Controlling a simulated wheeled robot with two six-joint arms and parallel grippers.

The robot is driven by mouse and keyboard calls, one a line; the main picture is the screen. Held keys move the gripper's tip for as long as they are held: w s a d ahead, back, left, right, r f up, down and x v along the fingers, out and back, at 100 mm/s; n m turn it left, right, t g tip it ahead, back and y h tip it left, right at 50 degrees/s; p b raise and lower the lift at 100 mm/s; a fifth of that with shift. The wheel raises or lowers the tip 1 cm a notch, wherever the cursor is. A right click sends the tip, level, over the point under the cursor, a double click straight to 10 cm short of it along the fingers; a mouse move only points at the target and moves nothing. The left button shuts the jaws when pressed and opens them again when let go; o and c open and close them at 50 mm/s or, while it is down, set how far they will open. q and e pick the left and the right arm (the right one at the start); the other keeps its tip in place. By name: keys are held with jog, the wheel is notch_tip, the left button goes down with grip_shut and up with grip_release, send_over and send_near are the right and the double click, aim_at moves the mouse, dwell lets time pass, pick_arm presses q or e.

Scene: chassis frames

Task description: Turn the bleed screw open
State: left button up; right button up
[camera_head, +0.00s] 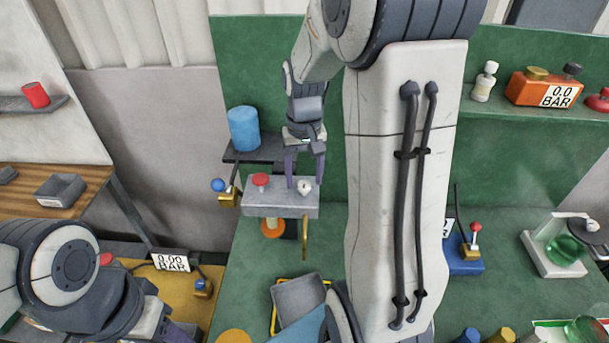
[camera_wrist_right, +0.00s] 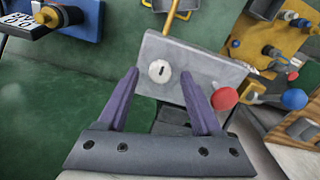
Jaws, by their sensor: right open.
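The bleed screw (camera_head: 304,187) is a small pale round head with a dark slot. It sits on the right part of a grey block (camera_head: 280,211) in the head view and shows clearly in the right wrist view (camera_wrist_right: 160,71). My right gripper (camera_head: 305,176) is open above the block, its purple fingers pointing down on either side of the screw. In the right wrist view the fingertips (camera_wrist_right: 160,74) lie left and right of the screw; I cannot tell whether they touch it. My left arm is at the lower left; its gripper shows only in part.
A red knob (camera_head: 261,180) is on the same block, with a blue-ball lever (camera_head: 218,185) at its left. A yellow rod (camera_head: 305,238) hangs below. A blue cylinder (camera_head: 243,128) stands on a shelf behind. A grey bin (camera_head: 299,298) lies in front. My right arm hides the middle.

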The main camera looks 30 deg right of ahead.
jog(key=shift+f, duration=0.65)
grip_shut()
